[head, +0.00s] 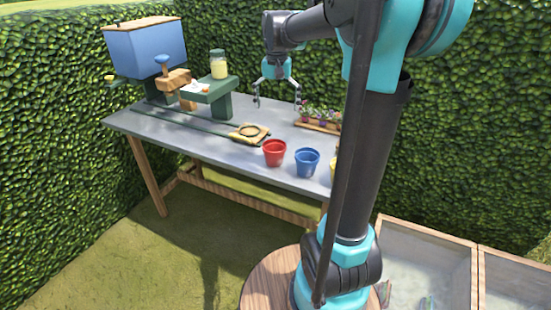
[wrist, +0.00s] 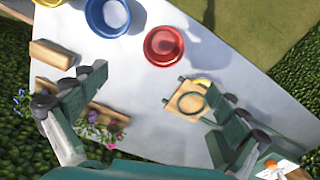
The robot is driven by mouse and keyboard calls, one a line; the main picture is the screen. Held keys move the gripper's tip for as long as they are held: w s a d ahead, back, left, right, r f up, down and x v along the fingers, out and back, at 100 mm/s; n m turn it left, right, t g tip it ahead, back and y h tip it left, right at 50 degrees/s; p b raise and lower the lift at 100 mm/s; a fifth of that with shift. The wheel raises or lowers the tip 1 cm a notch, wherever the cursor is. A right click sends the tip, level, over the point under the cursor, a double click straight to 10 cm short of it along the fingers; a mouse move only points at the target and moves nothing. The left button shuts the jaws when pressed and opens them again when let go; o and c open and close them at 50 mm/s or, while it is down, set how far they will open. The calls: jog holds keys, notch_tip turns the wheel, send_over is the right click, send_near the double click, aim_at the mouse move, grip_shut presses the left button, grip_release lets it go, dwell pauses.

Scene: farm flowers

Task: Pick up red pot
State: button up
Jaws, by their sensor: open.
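The red pot (head: 274,152) stands upright on the grey table near its front edge, just left of the blue pot (head: 307,162). In the wrist view the red pot (wrist: 164,46) shows from above at the top middle, and looks empty. My gripper (head: 277,100) is open and empty, above the back part of the table, with its fingers pointing down. In the wrist view my gripper's fingers (wrist: 150,110) are spread wide, with the red pot beyond them and apart from them.
A wooden board with a ring (head: 249,132) lies left of the red pot. A tray of flowers (head: 318,122) stands at the back right. A yellow pot (head: 334,170) is partly hidden by my arm. A green stand with a jar (head: 219,67) and a blue box (head: 148,48) are at the left.

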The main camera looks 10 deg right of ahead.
aim_at(274, 146)
jog(key=f, duration=1.6)
jog(key=shift+w+a+f, duration=0.25)
jog(key=shift+w+a, duration=0.1)
jog(key=c, duration=1.5)
